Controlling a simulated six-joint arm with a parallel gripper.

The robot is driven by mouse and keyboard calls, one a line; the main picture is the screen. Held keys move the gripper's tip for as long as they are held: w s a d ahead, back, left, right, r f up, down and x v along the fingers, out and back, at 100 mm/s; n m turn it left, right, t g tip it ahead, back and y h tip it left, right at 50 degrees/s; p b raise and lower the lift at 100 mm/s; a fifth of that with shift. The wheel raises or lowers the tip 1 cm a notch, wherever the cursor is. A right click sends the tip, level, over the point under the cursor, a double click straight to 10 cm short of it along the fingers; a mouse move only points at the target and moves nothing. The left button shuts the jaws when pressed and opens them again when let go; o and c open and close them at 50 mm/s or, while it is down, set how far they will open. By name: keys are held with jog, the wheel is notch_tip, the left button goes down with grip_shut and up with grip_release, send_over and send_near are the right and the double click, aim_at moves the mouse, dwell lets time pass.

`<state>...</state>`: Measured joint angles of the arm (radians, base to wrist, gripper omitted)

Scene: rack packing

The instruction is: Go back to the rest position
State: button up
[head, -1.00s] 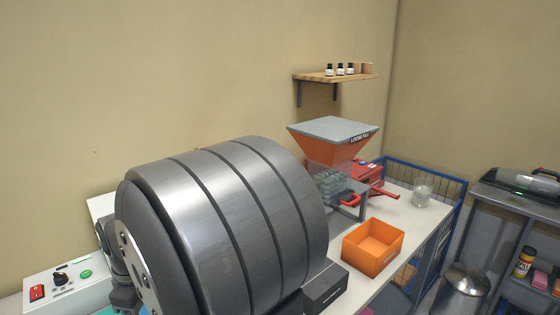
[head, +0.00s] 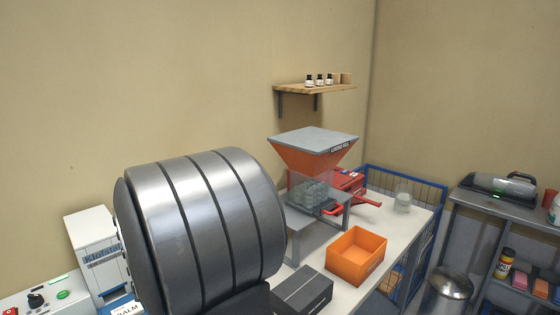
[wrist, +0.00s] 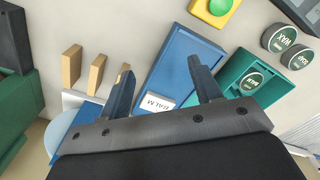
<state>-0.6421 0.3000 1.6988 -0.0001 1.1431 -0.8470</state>
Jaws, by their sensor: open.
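My gripper (wrist: 161,73) shows in the wrist view with its two dark fingers spread apart and nothing between them. It is above a blue box or tray (wrist: 182,55) on the bench, and a white BALM label (wrist: 153,103) shows between the fingers. A green tray (wrist: 283,83) with a round, dark-lidded tin (wrist: 251,82) in it lies just right of the right finger. In the head view a large grey part of my arm fills the lower middle, and my gripper is hidden.
Two round tins (wrist: 281,38) and a green button on a yellow base (wrist: 215,10) lie at the wrist view's upper right. Small wooden blocks (wrist: 97,73) stand left. In the head view an orange bin (head: 356,258), a hopper (head: 312,153) and a white machine (head: 92,250) are around my arm.

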jog(key=a+f, duration=0.1)
jog(key=a, duration=0.1)
jog(key=s+a+f, duration=0.1)
jog(key=a+f, duration=0.1)
jog(key=a, duration=0.1)
jog(key=a+f, duration=0.2)
jog(key=shift+s+a+f, duration=0.15)
jog(key=shift+s+a, duration=0.25)
jog(key=shift+d+f, duration=0.1)
jog(key=shift+f, duration=0.7)
